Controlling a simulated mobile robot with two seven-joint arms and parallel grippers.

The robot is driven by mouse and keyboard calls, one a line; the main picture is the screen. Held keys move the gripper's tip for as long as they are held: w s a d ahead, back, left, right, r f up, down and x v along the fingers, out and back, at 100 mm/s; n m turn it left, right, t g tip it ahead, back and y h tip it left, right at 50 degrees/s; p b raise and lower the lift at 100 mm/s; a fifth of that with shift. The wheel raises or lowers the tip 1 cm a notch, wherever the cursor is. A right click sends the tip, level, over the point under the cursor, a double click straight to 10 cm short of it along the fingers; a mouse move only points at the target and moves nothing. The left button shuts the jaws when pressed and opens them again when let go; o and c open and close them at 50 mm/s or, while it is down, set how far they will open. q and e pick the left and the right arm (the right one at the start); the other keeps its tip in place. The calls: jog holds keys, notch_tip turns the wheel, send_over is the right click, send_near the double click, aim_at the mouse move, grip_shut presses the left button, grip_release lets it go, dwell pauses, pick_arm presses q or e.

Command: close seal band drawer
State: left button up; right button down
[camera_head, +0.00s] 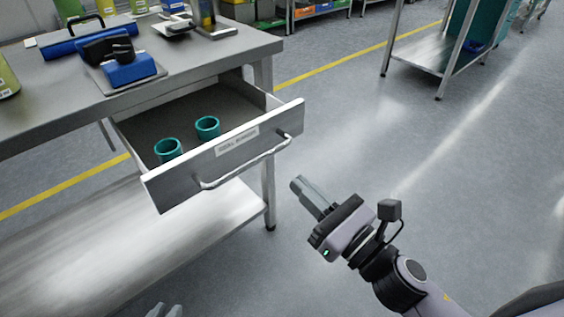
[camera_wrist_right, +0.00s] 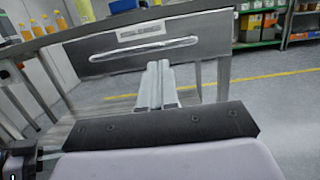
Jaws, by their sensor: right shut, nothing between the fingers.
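The seal band drawer (camera_head: 168,190) is pulled out from under the workbench top, with a label on its grey front and a bar handle (camera_head: 246,165). Two teal cups or bands (camera_head: 207,127) are inside it. My right gripper (camera_head: 297,184) is shut and empty, apart from the drawer, to the right of and below the handle. In the right wrist view, the drawer front (camera_wrist_right: 100,66) and handle (camera_wrist_right: 145,54) are beyond the shut fingertips (camera_wrist_right: 158,64). My left gripper (camera_head: 165,311) shows only its fingertips at the bottom edge; its opening is unclear.
A lower shelf (camera_head: 130,240) extends below the drawer. A metal rack (camera_head: 440,73) stands at the upper right. The floor right of the drawer is clear.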

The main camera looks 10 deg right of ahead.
pick_arm(q)
jog(key=shift+s+a+f, duration=0.15)
jog(key=shift+a+f, duration=0.1)
pick_arm(e)
jog(key=x, duration=0.6)
pick_arm(q)
jog(key=shift+r, duration=0.1)
pick_arm(e)
jog(key=shift+a, duration=0.1)
